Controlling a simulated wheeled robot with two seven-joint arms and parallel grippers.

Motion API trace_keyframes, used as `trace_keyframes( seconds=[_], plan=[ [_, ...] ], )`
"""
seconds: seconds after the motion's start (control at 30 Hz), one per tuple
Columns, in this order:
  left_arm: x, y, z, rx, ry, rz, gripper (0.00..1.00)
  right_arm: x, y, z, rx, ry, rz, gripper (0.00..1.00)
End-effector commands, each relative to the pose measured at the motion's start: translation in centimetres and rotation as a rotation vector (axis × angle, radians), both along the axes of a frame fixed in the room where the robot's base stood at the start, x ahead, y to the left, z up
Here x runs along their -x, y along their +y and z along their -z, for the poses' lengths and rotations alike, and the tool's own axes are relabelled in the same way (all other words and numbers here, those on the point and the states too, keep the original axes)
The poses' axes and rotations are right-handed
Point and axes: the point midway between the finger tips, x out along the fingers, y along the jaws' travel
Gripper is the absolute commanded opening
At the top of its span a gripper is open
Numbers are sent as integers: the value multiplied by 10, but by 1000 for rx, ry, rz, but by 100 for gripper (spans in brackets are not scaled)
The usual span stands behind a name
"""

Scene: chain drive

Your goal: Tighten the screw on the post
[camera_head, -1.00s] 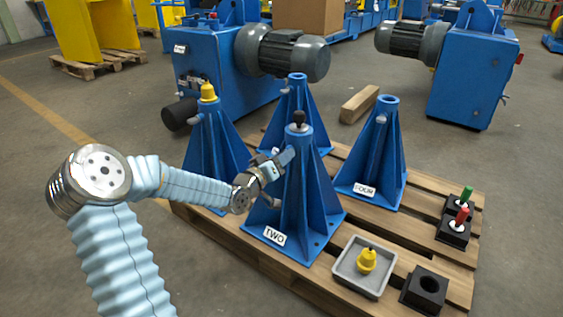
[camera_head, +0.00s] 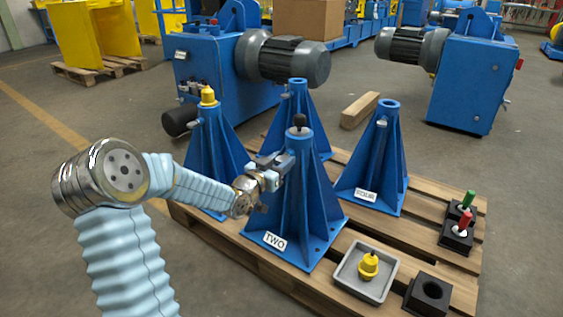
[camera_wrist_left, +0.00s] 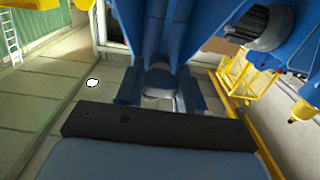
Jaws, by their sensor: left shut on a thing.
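The blue post labelled TWO (camera_head: 310,205) stands upright on the wooden pallet, with a black-knobbed plug (camera_head: 299,122) in its top. My left gripper (camera_head: 283,164) is at the left side of this post, just below its collar. It is shut on the post's side screw, which the fingers mostly hide in the head view. In the left wrist view, a rounded grey-blue piece, apparently the screw (camera_wrist_left: 159,80), shows between the two fingers, with the blue post behind it. How far the screw is in cannot be told. My right gripper is not in view.
Post FOUR (camera_head: 378,165) stands to the right, another blue post (camera_head: 297,93) behind, and one with a yellow plug (camera_head: 207,96) to the left. A grey tray (camera_head: 350,275) with a yellow plug, a black socket block (camera_head: 428,293) and red and green handled pieces sit at the pallet's right.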

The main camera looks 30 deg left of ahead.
Motion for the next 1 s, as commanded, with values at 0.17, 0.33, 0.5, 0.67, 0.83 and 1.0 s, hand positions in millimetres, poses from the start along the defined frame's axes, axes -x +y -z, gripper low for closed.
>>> trace_keyframes(
  seconds=[0.17, 0.33, 0.5, 0.67, 0.83, 1.0],
  plan=[
    [1, 0, 3, -11, 6, 0, 8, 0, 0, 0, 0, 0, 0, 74],
    [1, 0, 3, -10, 6, 0, 8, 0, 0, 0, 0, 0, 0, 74],
    [1, 0, 3, -10, 6, 0, 47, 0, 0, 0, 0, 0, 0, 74],
    [1, 0, 2, -8, 3, 0, 64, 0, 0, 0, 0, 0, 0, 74],
    [0, 0, 1, -9, 1, 0, 64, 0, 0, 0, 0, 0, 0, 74],
    [9, 1, 0, -9, 3, -1, 64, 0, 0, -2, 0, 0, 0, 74]
  ],
)
